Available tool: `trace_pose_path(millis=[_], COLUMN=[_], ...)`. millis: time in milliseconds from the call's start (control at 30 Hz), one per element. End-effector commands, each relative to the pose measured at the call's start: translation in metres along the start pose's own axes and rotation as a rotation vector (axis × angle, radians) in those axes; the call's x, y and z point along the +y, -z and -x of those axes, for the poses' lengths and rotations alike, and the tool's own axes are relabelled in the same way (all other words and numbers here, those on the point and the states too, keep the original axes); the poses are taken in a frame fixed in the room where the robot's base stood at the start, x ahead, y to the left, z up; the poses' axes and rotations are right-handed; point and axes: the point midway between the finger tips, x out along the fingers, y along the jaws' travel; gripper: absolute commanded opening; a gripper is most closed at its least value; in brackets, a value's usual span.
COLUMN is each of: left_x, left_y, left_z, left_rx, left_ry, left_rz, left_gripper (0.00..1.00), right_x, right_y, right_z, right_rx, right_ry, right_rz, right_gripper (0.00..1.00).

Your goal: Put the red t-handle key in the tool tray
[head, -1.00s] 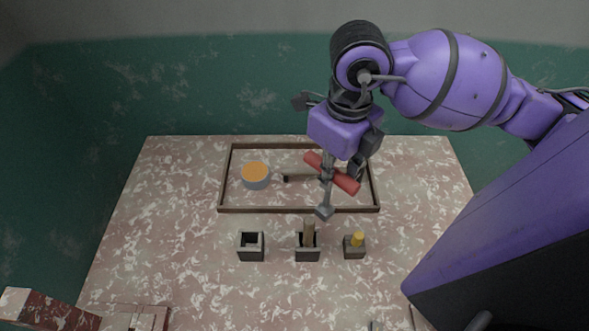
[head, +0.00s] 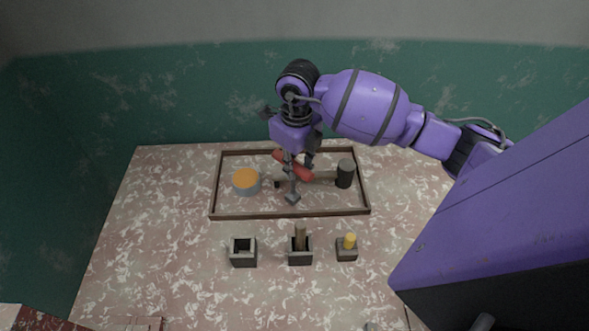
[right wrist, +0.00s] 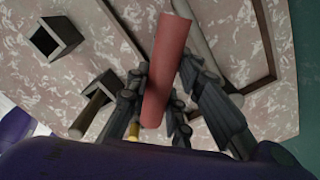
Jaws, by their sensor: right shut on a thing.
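The red t-handle key (head: 300,169) shows as a thick red bar, slanting down to the right in the head view. My right gripper (head: 293,172) is shut on it and holds it over the tool tray. In the right wrist view the red bar (right wrist: 167,70) stands between the dark fingers (right wrist: 158,105). The key's shaft cannot be told clearly from the fingers. The tool tray (head: 240,216) is a shallow rectangle with a dark brown rim and a mottled floor. My left gripper is not in view.
In the tray lie a grey round tub with an orange top (head: 246,182) and a dark cylinder (head: 345,174) with a rod beside it. In front stand an empty square holder (head: 243,253), a holder with a wooden stick (head: 300,253) and a small yellow-topped block (head: 347,250).

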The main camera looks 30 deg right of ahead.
Motion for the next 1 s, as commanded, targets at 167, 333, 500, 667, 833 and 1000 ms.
trace_pose_path(millis=[167, 333, 500, 667, 833, 1000], left_x=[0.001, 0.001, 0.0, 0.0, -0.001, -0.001], left_y=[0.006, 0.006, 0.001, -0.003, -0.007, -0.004], left_z=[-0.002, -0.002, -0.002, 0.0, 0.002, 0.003], left_rx=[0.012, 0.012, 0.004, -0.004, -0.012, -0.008], left_ry=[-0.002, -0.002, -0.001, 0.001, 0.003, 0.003], left_rz=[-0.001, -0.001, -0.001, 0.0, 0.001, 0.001], left_gripper=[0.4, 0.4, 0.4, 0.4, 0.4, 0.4], right_x=[0.0, 0.0, 0.0, 0.0, 0.0, 0.0], right_y=[0.001, 0.001, 0.002, 0.002, 0.002, 0.001], right_z=[-0.018, -0.017, -0.022, -0.021, -0.021, -0.016], right_rx=[0.001, 0.0, 0.002, 0.001, 0.001, -0.001], right_ry=[0.0, 0.001, 0.0, 0.0, 0.001, 0.001], right_rz=[0.0, 0.0, 0.0, 0.0, 0.0, 0.0], right_gripper=[0.0, 0.0, 0.22, 0.39, 0.39, 0.39])
